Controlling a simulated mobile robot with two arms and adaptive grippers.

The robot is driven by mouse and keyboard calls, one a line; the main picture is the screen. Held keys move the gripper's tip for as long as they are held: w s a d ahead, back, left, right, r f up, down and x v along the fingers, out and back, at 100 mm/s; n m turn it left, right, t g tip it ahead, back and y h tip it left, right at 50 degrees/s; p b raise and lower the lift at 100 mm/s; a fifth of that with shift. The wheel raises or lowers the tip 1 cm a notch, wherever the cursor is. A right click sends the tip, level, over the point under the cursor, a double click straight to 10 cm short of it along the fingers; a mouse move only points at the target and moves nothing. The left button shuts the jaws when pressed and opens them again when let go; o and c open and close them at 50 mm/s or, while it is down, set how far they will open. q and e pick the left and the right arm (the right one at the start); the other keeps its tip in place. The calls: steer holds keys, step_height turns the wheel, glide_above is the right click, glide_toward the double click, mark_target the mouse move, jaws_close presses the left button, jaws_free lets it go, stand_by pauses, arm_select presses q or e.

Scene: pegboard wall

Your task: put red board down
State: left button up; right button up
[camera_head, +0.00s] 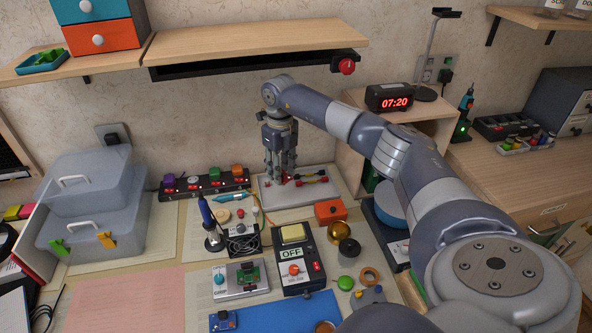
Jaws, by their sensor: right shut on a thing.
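My right gripper (280,176) points straight down at the back of the bench, over a light grey plate (297,193). Its fingers are close together around something small. A bit of red shows at the fingertips, which fits the red board, but the fingers hide most of it. I cannot tell whether it touches the plate. A small red and yellow part (313,178) lies on the plate just right of the fingers. My left gripper is not in view.
A black strip with coloured knobs (204,182) lies left of the plate. A soldering iron in its stand (211,226), a small fan (243,242), an orange box (330,211) and an OFF switch box (298,263) stand in front. A shelf (250,45) hangs above. The pink mat (125,300) is clear.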

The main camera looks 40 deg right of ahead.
mark_target(299, 195)
steer(key=d+f+m, duration=0.2)
steer(key=d+m, duration=0.5)
steer(key=f+b, duration=0.8)
steer(key=f, duration=0.1)
steer(key=shift+s+a+f, duration=0.15)
steer(key=shift+a+f, duration=0.05)
steer(key=shift+s, duration=0.1)
steer(key=shift+f, duration=0.1)
steer(key=o, duration=0.9)
